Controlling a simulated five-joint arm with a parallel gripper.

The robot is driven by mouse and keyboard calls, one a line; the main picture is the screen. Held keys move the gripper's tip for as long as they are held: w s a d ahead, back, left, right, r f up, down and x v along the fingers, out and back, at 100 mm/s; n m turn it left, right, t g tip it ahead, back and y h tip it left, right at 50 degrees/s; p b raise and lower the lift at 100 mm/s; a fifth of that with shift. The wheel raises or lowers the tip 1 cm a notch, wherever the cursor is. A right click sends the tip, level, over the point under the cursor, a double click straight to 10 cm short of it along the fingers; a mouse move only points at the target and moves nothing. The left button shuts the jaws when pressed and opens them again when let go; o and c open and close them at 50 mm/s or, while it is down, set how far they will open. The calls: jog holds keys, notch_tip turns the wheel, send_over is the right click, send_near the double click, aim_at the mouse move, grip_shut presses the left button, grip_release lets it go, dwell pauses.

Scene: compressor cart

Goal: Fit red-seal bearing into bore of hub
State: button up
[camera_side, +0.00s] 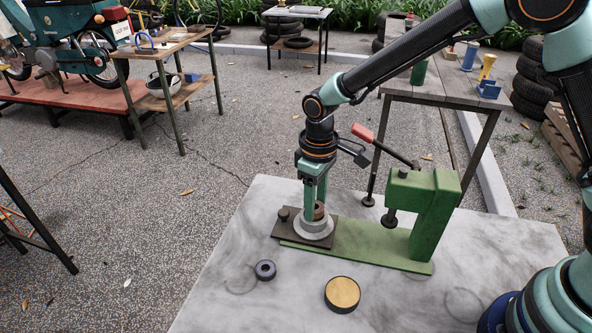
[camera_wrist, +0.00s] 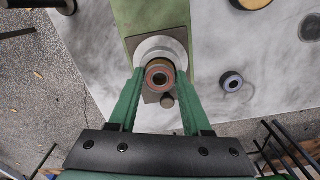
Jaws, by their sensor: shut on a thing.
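My gripper (camera_side: 316,209) points straight down and is shut on the red-seal bearing (camera_side: 319,211), a small ring with a reddish-brown face. In the wrist view the bearing (camera_wrist: 159,77) sits between the green fingertips. The pale grey hub (camera_side: 314,230) stands on a dark plate right below the bearing. In the wrist view the hub's flange (camera_wrist: 147,49) shows behind the bearing, which hides its bore. I cannot tell whether the bearing touches the hub or is a little above it.
A green press (camera_side: 432,220) with a red-handled lever stands right of the hub. A purple-grey ring (camera_side: 265,270) and a brass-topped disc (camera_side: 342,293) lie on the pale tabletop (camera_side: 225,285) in front. The tabletop's front left is clear.

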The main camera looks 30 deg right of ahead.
jog(key=shift+f, duration=0.35)
jog(key=shift+r, duration=0.4)
dwell(0.7)
jog(key=shift+f, duration=0.4)
dwell(1.6)
dwell(0.5)
jog(key=o, duration=1.3)
jog(key=shift+r, duration=0.1)
notch_tip(320, 180, up, 12)
